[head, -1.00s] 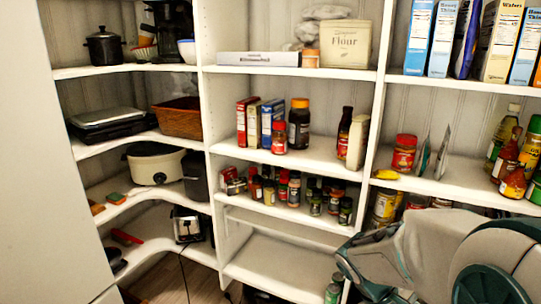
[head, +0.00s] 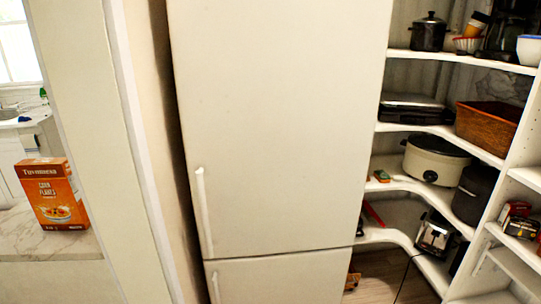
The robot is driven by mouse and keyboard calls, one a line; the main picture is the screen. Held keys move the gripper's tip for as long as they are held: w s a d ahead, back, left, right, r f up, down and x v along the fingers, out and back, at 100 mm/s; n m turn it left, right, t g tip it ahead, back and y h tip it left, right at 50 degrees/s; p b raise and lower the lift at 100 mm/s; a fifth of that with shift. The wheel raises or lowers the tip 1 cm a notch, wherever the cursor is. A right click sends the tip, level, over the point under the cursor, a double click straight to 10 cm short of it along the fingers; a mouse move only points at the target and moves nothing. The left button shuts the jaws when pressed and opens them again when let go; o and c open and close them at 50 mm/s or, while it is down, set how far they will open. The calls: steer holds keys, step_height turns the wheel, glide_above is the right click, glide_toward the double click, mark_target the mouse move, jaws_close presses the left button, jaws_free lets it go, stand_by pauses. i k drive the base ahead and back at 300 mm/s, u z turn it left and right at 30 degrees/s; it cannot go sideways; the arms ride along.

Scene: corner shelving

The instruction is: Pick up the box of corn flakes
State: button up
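The box of corn flakes (head: 53,194) is orange, with a bowl pictured on its front. It stands upright on a marble-patterned counter (head: 75,244) at the far left of the head view, past a wall edge. My gripper is not in view, so its state does not show.
A tall white fridge (head: 280,130) with a vertical handle fills the middle. A pale wall end (head: 90,130) stands between it and the counter. Corner shelves (head: 408,183) at right hold a slow cooker (head: 434,161), a toaster (head: 435,233) and a wicker basket (head: 487,128).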

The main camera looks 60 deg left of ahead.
mark_target(49, 185)
steer(key=z, duration=0.2)
steer(key=i, duration=0.55)
steer(key=u, duration=4.85)
steer(key=i, duration=2.85)
